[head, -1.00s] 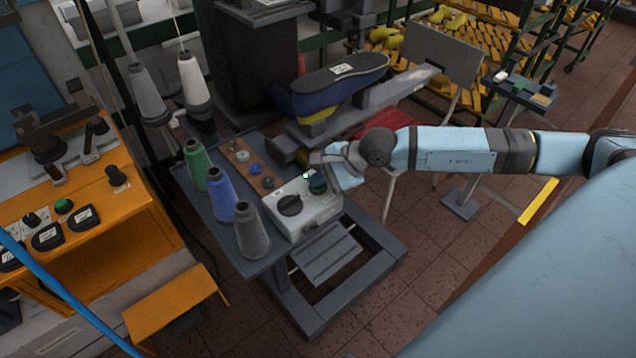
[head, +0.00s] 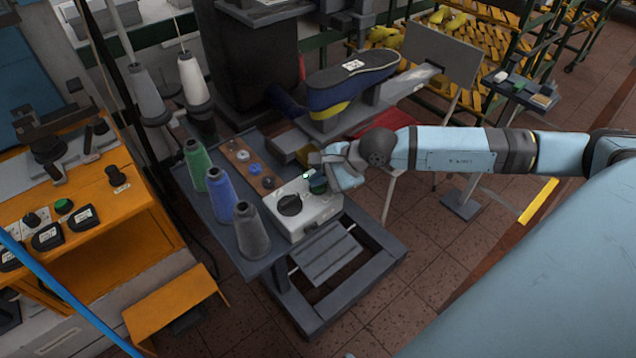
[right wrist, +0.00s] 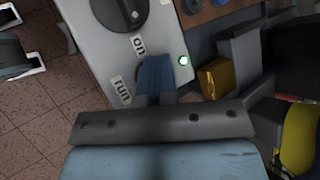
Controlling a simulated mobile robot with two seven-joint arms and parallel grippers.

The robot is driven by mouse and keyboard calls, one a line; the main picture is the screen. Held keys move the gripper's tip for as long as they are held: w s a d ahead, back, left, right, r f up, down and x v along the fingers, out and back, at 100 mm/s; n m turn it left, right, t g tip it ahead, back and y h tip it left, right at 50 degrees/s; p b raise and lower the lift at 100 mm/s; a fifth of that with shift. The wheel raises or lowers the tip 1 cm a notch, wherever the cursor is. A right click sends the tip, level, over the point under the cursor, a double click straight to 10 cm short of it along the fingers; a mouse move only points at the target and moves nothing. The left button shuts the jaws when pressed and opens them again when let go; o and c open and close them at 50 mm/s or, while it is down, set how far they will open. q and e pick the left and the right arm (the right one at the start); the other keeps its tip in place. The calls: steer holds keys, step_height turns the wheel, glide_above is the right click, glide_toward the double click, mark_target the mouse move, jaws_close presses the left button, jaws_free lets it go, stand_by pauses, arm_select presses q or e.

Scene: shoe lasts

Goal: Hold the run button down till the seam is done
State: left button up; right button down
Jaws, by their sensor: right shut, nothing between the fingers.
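A light grey control box (head: 322,214) sits on the stand, with a black knob (head: 290,205) on top. In the right wrist view, its face shows a "RUN" label (right wrist: 121,90), an "ON" label and a green-lit lamp (right wrist: 183,60). My right gripper (head: 318,186) is shut and empty, with its fingertips (right wrist: 155,75) down at the box's face beside the "RUN" label. The run button is hidden under them, so I cannot see how far it is pressed. A dark blue and yellow shoe (head: 352,80), sole up, is on the machine arm behind. My left gripper is not in view.
Green, blue and grey thread cones (head: 250,230) stand left of the box. A brown strip with small knobs (head: 250,165) lies behind them. An orange machine (head: 120,210) is at left.

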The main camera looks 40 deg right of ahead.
mark_target(318, 188)
stand_by(0.7)
steer(key=shift+r+p, duration=0.35)
steer(key=shift+r, duration=0.55)
steer(key=shift+r+p, duration=1)
steer(key=shift+r, duration=1.55)
stand_by(1.0)
